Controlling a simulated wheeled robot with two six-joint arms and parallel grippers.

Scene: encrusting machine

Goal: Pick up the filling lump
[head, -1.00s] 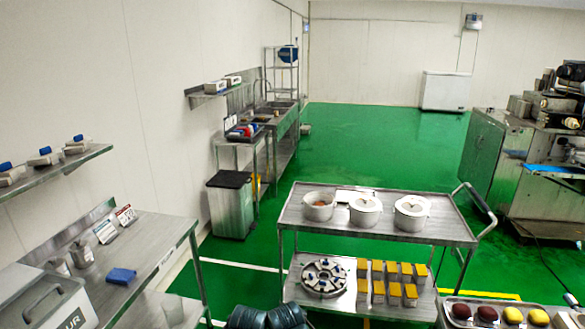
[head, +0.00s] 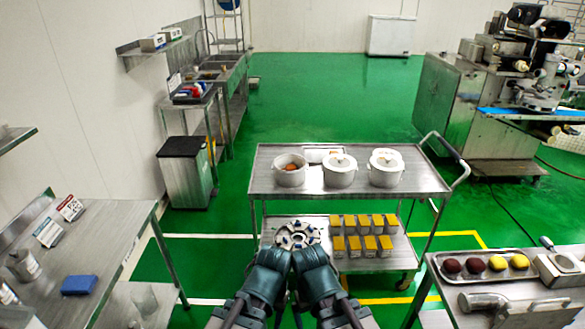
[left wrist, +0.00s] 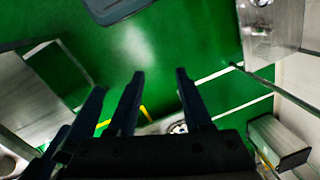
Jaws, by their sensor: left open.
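Dark red lumps (head: 452,266) and yellow lumps (head: 497,263) sit in a row in a metal tray on a steel table at the right in the head view. An open white pot (head: 290,177) on the trolley holds something orange (head: 291,167). I cannot tell which of these is the filling lump. My left gripper (head: 266,268) and right gripper (head: 314,266) are side by side at the bottom middle of the head view, away from the lumps. In the left wrist view, my left gripper (left wrist: 159,80) has its fingers apart with nothing between them. The right fingertips are unclear.
A two-level steel trolley (head: 420,182) stands ahead, with lidded white pots (head: 340,175) on top and yellow-topped containers (head: 362,244) below. A steel table with a blue block (head: 79,285) is at the left. A machine (head: 520,85) stands at the far right. Green floor between is open.

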